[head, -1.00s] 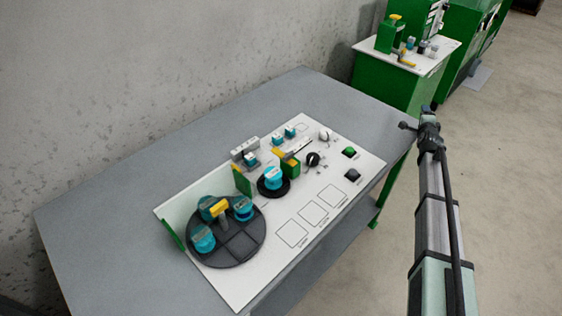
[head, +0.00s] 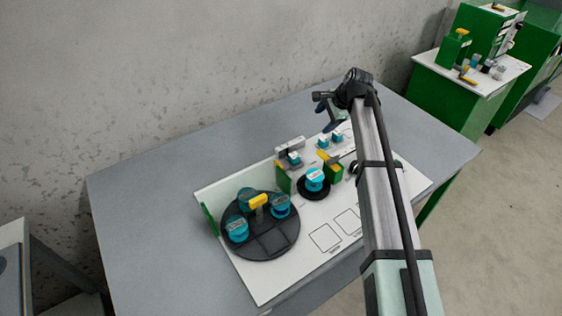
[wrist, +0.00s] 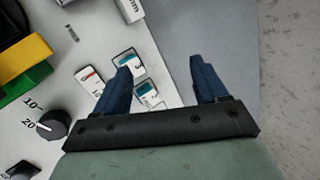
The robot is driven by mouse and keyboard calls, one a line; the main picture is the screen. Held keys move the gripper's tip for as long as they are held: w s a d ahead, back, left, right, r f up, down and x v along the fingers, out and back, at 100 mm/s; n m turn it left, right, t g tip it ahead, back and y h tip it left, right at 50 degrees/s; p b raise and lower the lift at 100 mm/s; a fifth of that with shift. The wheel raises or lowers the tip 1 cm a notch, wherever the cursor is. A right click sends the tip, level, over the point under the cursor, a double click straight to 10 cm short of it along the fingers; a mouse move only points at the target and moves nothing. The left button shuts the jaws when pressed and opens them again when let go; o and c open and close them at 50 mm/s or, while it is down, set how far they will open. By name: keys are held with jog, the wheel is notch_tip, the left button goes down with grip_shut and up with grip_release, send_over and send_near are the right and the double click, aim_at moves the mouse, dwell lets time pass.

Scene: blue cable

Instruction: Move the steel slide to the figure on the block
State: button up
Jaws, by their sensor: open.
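My gripper (head: 327,112) is open and empty, above the back right part of the white panel. In the wrist view its blue fingers (wrist: 161,68) are spread, the left one overlapping a small teal-windowed block (wrist: 132,60) marked with a figure that looks like 3. A second such block (wrist: 150,95) sits just below it. Left of them is a pale strip with a red mark (wrist: 88,80). A grey metal-looking piece with a teal part (head: 290,146) stands behind the panel's round stand; it may be the steel slide, but I cannot tell. My arm hides the panel's right part.
The white panel (head: 262,283) lies on a grey table (head: 150,210). A dark round tray (head: 262,248) with teal pieces is at its left. A green and yellow block (wrist: 25,65) and black knob (wrist: 52,124) are near my gripper. A concrete wall is behind.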

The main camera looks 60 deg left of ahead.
aim_at(280, 164)
jog(key=s+d+r+n+g+h, duration=0.1)
jog(key=s+r+g+h, duration=0.15)
jog(key=s, duration=0.45)
jog(key=s+d+r+n+g+h, duration=0.1)
jog(key=s+r+n+h, duration=0.15)
jog(key=s, duration=0.45)
jog(key=shift+m, duration=0.45)
jog(key=x, duration=0.9)
jog(key=d+x, duration=0.1)
jog(key=x, duration=0.3)
jog(key=shift+s+a+f, duration=0.1)
jog(key=shift+s+f, duration=0.1)
jog(key=shift+f, duration=0.15)
jog(key=shift+c, duration=0.4)
grip_shut()
